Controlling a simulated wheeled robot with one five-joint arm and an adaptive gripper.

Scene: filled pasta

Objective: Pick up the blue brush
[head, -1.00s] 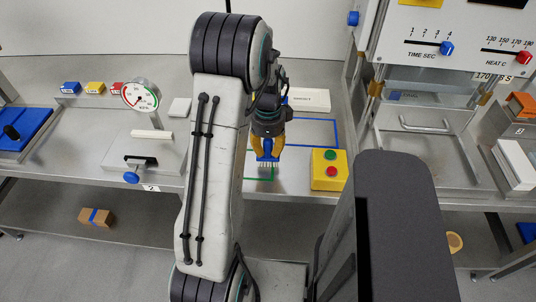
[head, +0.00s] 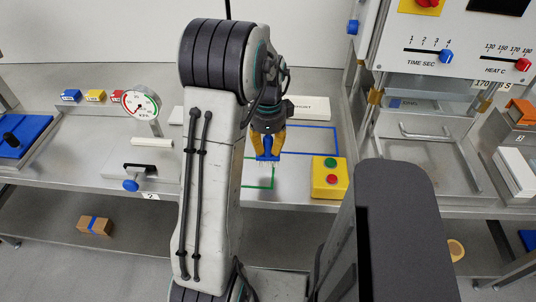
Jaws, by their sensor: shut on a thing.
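The blue brush (head: 267,151) is in the head view, just right of my upright arm link. Its blue handle sits between the yellow fingers of my gripper (head: 267,147), and its pale bristles point down. My gripper is shut on the brush and holds it over the steel bench, near the green outline. Whether the bristles touch the bench cannot be told. My arm hides part of the bench to the left.
A yellow button box (head: 329,177) with green and red buttons stands close to the right. A blue outline (head: 337,141) marks the bench behind. A round gauge (head: 141,104) stands left of my arm. A sealing machine (head: 450,50) is at the right.

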